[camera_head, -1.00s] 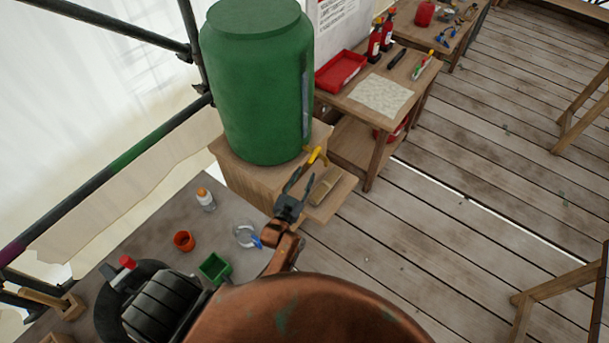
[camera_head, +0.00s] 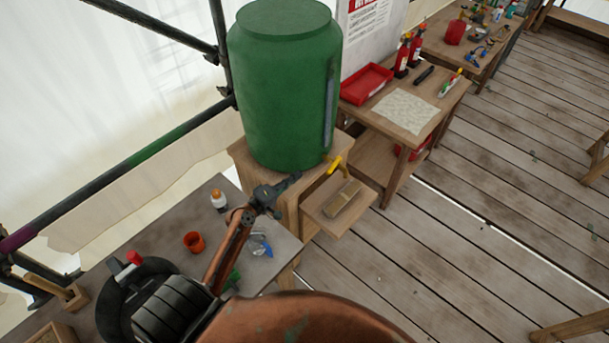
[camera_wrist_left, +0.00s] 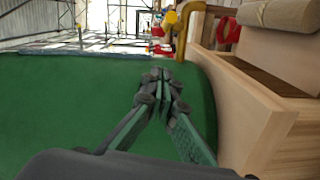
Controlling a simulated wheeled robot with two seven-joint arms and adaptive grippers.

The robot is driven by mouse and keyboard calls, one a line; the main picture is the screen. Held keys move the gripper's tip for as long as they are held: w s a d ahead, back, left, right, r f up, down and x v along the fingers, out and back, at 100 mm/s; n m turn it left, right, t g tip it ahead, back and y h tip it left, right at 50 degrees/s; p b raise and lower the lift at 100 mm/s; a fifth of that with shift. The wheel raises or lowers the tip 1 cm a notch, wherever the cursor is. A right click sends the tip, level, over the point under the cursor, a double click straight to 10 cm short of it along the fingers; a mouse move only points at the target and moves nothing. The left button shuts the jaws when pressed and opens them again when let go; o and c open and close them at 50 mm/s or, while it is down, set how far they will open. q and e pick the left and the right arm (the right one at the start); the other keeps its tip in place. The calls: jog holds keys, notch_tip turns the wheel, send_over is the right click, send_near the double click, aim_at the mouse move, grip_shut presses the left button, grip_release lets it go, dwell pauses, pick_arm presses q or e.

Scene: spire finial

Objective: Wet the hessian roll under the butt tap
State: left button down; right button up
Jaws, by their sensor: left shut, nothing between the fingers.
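The tan hessian roll (camera_head: 343,198) lies on a small wooden shelf (camera_head: 318,213) below the yellow butt tap (camera_head: 337,164). The tap sticks out from the foot of the large green water butt (camera_head: 285,90). My left gripper (camera_head: 294,179) is shut and empty, left of the tap and in front of the wooden stand, apart from the roll. In the left wrist view the shut fingertips (camera_wrist_left: 161,78) show against the green butt. The tap (camera_wrist_left: 184,24) and the roll (camera_wrist_left: 283,14) show at upper right there. I cannot tell whether the roll is wet. My right gripper is out of view.
A wooden bench with a red tray (camera_head: 366,83) stands right of the butt. The plank floor (camera_head: 480,190) is open.

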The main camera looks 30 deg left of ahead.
aim_at(334, 165)
pick_arm(q)
jog(key=w+d+f+p, duration=0.1)
jog(key=w+d+p, duration=0.1)
jog(key=w+d, duration=0.3)
jog(key=x, duration=0.3)
jog(key=shift+w, duration=0.3)
jog(key=shift+d, duration=0.1)
